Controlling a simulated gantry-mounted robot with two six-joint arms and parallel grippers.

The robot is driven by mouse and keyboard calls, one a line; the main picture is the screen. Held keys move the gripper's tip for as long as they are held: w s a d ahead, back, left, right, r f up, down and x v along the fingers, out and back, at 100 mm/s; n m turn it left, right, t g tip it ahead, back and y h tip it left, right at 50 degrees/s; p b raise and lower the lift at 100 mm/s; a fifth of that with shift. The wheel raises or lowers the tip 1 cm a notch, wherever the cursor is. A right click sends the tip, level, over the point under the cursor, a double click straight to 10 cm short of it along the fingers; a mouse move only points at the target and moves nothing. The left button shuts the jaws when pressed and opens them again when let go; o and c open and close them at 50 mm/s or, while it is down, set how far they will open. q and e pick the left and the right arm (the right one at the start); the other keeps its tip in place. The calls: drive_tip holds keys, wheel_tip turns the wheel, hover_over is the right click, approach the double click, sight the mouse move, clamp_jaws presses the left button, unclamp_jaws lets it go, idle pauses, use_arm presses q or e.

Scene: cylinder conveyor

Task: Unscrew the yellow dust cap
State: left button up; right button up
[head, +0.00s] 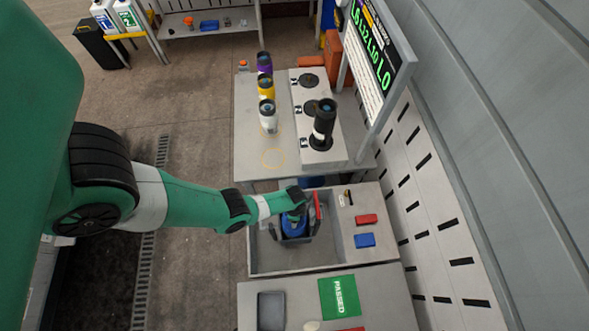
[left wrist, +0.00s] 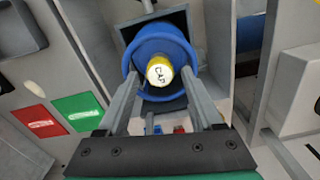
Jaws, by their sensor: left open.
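The cylinder also shows in the head view (head: 293,224), in a dark holder inside a grey basin; the cap is hidden there. My left gripper (left wrist: 160,76) is open, with one finger on each side of the cap. I cannot tell whether the fingers touch anything. The gripper is over the cylinder in the head view (head: 295,215). My right gripper is in neither view.
The grey basin (head: 256,266) has raised walls around the cylinder. Red (head: 366,219) and blue (head: 364,240) blocks lie on its right ledge. Purple, yellow and white-bodied cylinders stand on the table behind, beside a dark upright cylinder (head: 324,122). A green PASSED mat (head: 339,297) lies in front.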

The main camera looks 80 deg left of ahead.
use_arm(q)
drive_tip(key=shift+m, duration=0.6)
drive_tip(key=m, duration=0.6)
wheel_tip(320, 180, down, 3)
drive_tip(key=b, duration=0.2)
drive_tip(key=shift+r+b, duration=0.15)
drive_tip(key=shift+b, duration=0.15)
drive_tip(key=shift+r, duration=0.1)
